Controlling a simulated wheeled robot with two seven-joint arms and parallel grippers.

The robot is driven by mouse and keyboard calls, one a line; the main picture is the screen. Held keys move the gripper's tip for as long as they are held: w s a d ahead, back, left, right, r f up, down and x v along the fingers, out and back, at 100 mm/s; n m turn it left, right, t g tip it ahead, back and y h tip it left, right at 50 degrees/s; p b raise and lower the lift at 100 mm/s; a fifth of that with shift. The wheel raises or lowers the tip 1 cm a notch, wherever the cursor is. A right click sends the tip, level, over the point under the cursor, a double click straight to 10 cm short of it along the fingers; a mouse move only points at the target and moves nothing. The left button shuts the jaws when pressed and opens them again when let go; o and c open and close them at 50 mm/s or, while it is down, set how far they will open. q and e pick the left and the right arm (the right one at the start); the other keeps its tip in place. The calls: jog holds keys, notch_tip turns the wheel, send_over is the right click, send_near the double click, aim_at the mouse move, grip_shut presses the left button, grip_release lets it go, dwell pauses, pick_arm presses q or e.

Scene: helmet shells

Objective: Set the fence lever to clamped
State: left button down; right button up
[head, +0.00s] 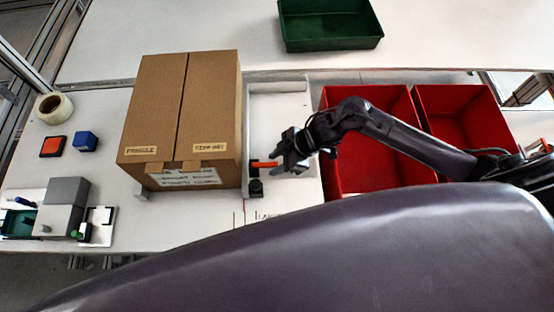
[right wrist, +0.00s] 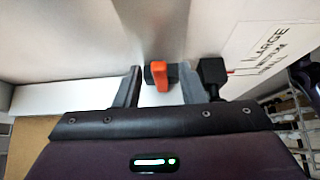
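The fence lever (head: 264,164) is a small orange handle on a dark pivot, just right of the cardboard box. In the head view it points right, toward my right gripper (head: 282,157). In the right wrist view the orange lever (right wrist: 160,76) shows between the two spread fingers of my right gripper (right wrist: 159,88), with gaps on both sides. The fingers do not visibly touch it. A black block (right wrist: 210,72) sits just right of the right finger. The white fence (head: 247,115) runs along the box's right side. My left gripper is not in view.
A closed cardboard box (head: 180,110) stands left of the lever. Two red bins (head: 372,185) (head: 465,118) stand to the right, under my right arm. A green tray (head: 330,25) is at the back. Tape (head: 55,107) and small blocks lie at the left.

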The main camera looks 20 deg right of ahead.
jog(key=v, duration=0.7)
jog(key=shift+d+r+b, duration=0.15)
jog(key=shift+r+b, duration=0.2)
jog(key=shift+b, duration=0.1)
